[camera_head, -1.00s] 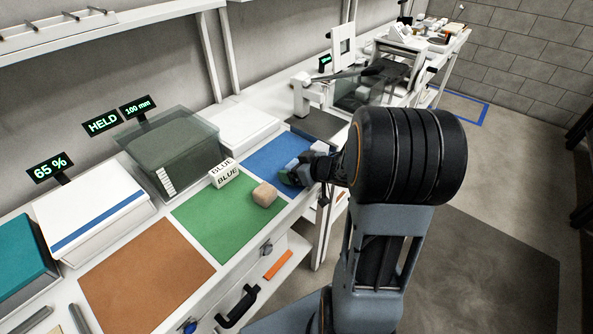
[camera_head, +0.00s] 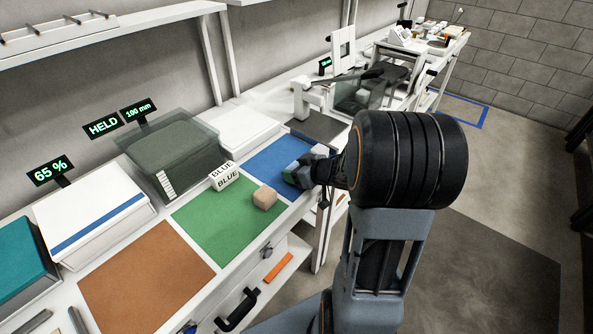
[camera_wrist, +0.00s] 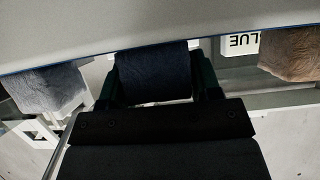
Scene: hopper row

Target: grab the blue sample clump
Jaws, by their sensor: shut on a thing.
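The blue sample clump (camera_wrist: 155,75) is a dark blue block between the two fingers in the wrist view. My gripper (camera_wrist: 153,88) is shut on it, with one dark green finger at each side. In the head view my gripper (camera_head: 297,172) is over the near part of the blue mat (camera_head: 272,156), and its fingers and wrist hide most of the clump. I cannot tell how far the clump is above the mat.
A grey clump (camera_wrist: 45,90) lies at the wrist view's left. The brown mat (camera_head: 147,275) is bare.

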